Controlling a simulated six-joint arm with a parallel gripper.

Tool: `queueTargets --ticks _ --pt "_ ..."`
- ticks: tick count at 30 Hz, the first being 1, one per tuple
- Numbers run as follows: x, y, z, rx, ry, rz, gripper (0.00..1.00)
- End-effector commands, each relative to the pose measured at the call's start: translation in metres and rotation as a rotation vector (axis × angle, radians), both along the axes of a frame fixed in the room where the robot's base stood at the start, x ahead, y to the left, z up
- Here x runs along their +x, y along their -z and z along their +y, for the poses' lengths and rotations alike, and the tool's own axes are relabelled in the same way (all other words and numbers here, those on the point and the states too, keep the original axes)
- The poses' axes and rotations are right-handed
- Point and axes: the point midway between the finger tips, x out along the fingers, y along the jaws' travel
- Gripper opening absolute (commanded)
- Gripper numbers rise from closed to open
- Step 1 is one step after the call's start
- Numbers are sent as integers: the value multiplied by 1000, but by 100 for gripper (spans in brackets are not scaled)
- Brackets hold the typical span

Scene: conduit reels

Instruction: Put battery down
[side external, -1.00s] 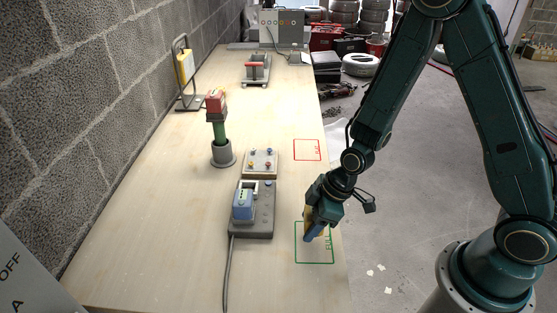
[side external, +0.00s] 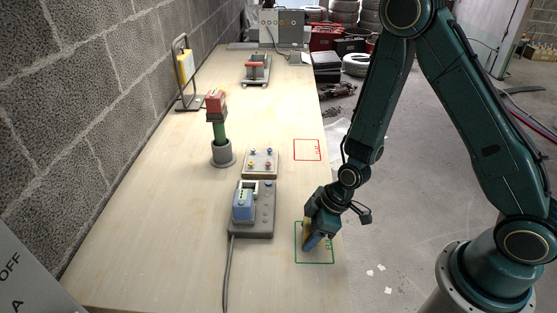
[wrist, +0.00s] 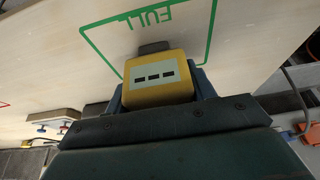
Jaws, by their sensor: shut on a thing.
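My gripper (side external: 312,238) is shut on a yellow battery (wrist: 158,79). In the wrist view the battery shows a pale panel with dark bars and a grey end piece, between the blue fingers. In the side view the battery is mostly hidden by my gripper, with only a bit of yellow (side external: 306,229) showing. The green square outline marked FULL (side external: 316,263) lies on the table under my gripper; it also shows in the wrist view (wrist: 207,40). I cannot tell whether the battery touches the table.
A grey charger (side external: 264,220) with a blue battery (side external: 243,205) stands left of the green outline. A button panel (side external: 260,163), a red outline (side external: 307,150) and a green-and-red tool in a round holder (side external: 224,154) are farther back. The table's right edge is close by.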

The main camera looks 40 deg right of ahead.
Motion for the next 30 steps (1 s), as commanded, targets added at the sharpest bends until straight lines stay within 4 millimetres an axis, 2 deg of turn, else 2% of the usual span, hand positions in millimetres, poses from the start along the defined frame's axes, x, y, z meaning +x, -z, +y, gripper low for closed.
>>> queueTargets --ticks 4,5,8,20,30 --pt "0 3 0 1 0 1 33" --pt "0 3 0 0 0 1 56" --pt "0 3 0 0 0 0 76" --pt "0 1 0 0 0 0 76" --pt "-4 -16 -5 0 2 -2 76"
